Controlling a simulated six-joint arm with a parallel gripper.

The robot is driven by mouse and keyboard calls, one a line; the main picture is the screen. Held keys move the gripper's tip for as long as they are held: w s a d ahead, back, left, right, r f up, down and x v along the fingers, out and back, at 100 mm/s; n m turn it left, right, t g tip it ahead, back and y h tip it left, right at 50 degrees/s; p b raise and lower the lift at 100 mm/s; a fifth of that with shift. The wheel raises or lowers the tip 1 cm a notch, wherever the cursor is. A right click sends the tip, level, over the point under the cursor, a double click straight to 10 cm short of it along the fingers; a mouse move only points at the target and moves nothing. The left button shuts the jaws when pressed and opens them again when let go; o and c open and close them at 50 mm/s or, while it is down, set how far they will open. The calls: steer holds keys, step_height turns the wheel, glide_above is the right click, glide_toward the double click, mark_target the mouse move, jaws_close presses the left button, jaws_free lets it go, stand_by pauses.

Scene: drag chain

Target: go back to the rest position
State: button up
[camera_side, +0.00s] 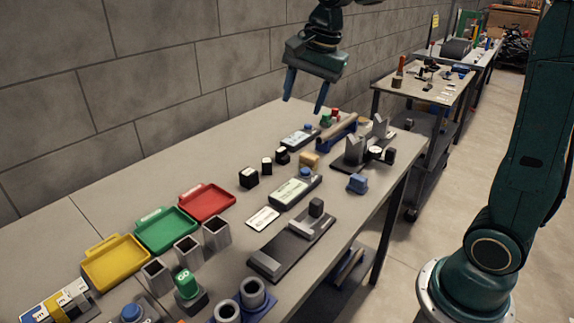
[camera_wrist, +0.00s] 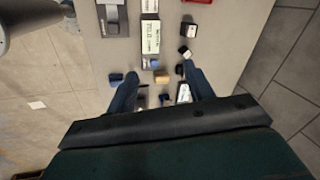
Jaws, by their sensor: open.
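My gripper (camera_side: 306,98) is in the upper middle of the side view, raised above the far part of the workbench (camera_side: 120,200). Its two dark fingers point down and stand apart, with nothing between them. In the wrist view my gripper (camera_wrist: 160,85) shows its two fingers spread wide over the bench. Below them, apart from the fingers, are a small tan block (camera_wrist: 162,78) and a blue block (camera_wrist: 116,78). No drag chain can be made out clearly in either view.
Yellow (camera_side: 115,262), green (camera_side: 166,230) and red (camera_side: 207,202) trays stand along the wall side of the bench. Black cubes (camera_side: 249,178), a label device (camera_side: 295,190), a grey fixture (camera_side: 365,150) and a dark slide (camera_side: 292,246) lie on it. The air around my gripper is clear.

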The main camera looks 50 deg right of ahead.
steer(key=s+a+f+n+t, duration=0.1)
steer(key=s+f+n, duration=0.1)
steer(key=s+n, duration=0.5)
steer(key=s+a+f+n+t, duration=0.1)
steer(key=s+n, duration=0.6)
steer(key=s, duration=0.8)
steer(key=shift+s+a+f+n+t, duration=0.15)
steer(key=shift+a+f+n+t, duration=0.2)
steer(key=shift+a, duration=0.3)
